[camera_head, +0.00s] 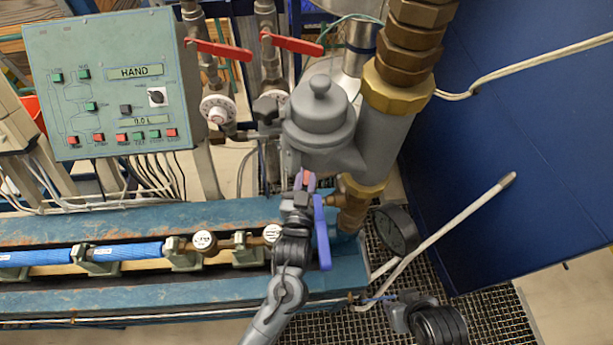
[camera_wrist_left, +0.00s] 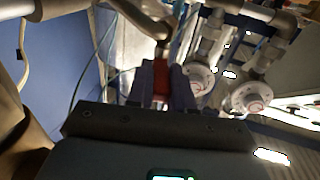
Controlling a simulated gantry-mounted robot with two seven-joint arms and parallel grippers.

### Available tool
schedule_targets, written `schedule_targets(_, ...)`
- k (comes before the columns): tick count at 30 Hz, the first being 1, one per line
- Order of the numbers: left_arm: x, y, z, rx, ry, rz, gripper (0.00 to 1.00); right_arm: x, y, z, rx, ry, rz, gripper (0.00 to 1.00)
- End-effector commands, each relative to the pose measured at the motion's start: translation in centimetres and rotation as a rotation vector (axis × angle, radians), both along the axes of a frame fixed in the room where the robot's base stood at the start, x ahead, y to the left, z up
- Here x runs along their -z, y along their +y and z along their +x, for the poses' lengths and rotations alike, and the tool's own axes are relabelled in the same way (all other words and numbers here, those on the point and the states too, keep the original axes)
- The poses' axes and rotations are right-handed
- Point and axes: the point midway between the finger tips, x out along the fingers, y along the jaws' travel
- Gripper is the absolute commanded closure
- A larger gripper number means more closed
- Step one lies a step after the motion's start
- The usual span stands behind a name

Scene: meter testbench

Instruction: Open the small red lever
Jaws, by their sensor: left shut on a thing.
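The small red lever (camera_head: 306,177) is below the grey domed meter housing (camera_head: 319,112), at the middle of the head view. Only a little of it shows between my left gripper's fingertips. My left gripper (camera_head: 304,184) is shut on it, with the arm reaching up from the bottom edge. In the left wrist view the red lever (camera_wrist_left: 161,84) stands between the two dark fingers (camera_wrist_left: 161,76); the fingers hide its sides.
A blue lever (camera_head: 321,232) hangs close to the right of my left gripper. Two larger red levers (camera_head: 218,49) (camera_head: 292,44) are on the upright pipes behind. A round gauge (camera_head: 395,230) and a long pale rod (camera_head: 450,230) stand at the right. A control panel (camera_head: 107,90) is at the left.

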Motion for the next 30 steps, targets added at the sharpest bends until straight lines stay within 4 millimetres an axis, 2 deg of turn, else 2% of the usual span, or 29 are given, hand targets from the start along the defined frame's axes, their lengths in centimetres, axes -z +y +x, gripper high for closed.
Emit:
schedule_targets(4,0.0,0.0,0.0,0.001,-0.001,0.000,1.00,0.0,0.1,0.0,0.000,0.000,0.002,0.57)
schedule_targets(5,0.0,0.0,0.0,0.001,-0.001,0.001,0.77,0.0,0.1,0.0,0.000,0.000,0.002,0.57)
schedule_targets(9,0.0,0.0,0.0,0.001,-0.001,0.001,0.56,0.0,0.1,0.0,0.002,0.000,0.005,0.57)
schedule_targets(10,0.0,0.0,0.0,0.001,-0.001,0.001,0.53,0.0,0.1,0.0,0.003,0.000,0.005,0.57)
schedule_targets(21,0.1,0.1,-0.4,0.001,0.001,0.000,0.53,0.1,0.2,0.0,0.002,0.000,0.006,0.57)
schedule_targets(26,0.2,0.4,-2.2,0.003,0.002,0.001,0.53,0.3,0.2,0.0,0.003,-0.001,0.005,0.57)
schedule_targets(30,0.3,0.8,-4.5,0.001,0.003,0.000,0.53,0.6,0.1,0.1,0.003,-0.001,0.005,0.57)
